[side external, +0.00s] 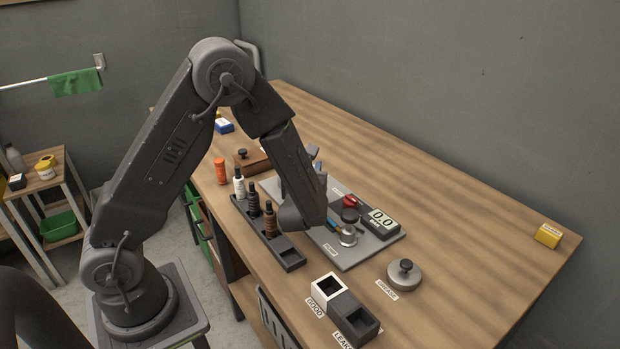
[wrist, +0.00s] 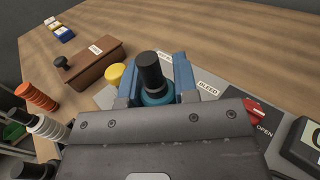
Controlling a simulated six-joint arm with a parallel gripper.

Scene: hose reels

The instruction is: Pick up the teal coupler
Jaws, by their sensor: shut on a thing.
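The teal coupler (wrist: 157,97) has a round teal body with a black cylinder standing up from it. In the wrist view it sits between the blue-faced fingers of my gripper (wrist: 156,88), which is shut on it. The wide grey gripper body hides its lower part, so I cannot tell whether it touches the board beneath. In the side view my wrist hangs over the grey board (side external: 345,262) and hides the coupler and most of the fingers.
A dark rack (side external: 290,260) with several bottles stands left of the board. A gauge reading 0.0 (side external: 382,219), a red valve handle (side external: 351,201) and a brown box (wrist: 95,65) are close by. Two open bins, white (side external: 328,287) and dark (side external: 353,318), stand in front. The right of the bench is mostly clear.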

